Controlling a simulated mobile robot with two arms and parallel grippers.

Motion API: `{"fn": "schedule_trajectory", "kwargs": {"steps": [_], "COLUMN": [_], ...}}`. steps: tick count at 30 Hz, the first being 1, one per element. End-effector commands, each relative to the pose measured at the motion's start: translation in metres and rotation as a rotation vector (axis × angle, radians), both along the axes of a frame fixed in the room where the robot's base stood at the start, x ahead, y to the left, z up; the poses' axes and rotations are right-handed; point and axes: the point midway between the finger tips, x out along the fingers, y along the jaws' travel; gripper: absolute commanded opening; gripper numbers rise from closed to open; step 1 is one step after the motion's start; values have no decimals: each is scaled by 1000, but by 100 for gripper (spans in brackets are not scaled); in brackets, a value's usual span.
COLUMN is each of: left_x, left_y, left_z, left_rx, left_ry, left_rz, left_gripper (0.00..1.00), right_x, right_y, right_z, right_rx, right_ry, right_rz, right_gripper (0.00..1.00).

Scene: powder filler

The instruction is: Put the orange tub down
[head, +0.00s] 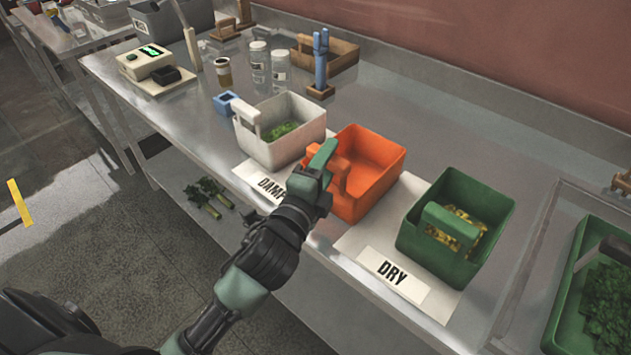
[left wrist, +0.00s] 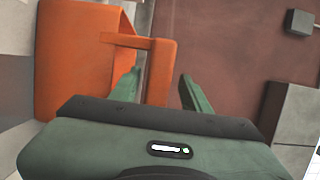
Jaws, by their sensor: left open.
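The orange tub (head: 372,164) sits upright on the steel counter between the white tub (head: 308,113) and the green tub (head: 488,190). It looks empty in the head view. My left gripper (head: 325,158) is open at the tub's near-side handle. In the left wrist view the orange tub (left wrist: 70,60) fills the upper left. Its upright handle bar (left wrist: 160,72) lies between the open fingers of my left gripper (left wrist: 160,90), with a gap visible to the right finger. My right gripper does not show.
The white tub holds greens, above a DAMP label (head: 270,186). The green tub holds yellowish pieces, behind a DRY label (head: 393,274). Jars (head: 259,62), a wooden rack (head: 325,52) and a scale (head: 148,62) stand farther back.

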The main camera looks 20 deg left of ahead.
Motion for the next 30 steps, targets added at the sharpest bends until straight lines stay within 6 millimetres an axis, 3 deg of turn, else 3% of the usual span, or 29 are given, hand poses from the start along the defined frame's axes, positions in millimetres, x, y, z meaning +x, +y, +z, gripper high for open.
{"fn": "schedule_trajectory", "kwargs": {"steps": [6, 12, 30], "left_x": [-48, -72, -77], "left_y": [2, 4, 4], "left_z": [-3, -2, 0], "left_rx": [-1, 0, 0], "left_ry": [3, 1, 0], "left_rz": [0, 0, 1], "left_gripper": [47, 47, 47], "right_x": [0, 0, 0], "right_y": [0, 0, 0], "right_z": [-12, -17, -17], "right_rx": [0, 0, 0], "right_ry": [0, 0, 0], "right_rz": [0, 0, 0], "right_gripper": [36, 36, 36]}}
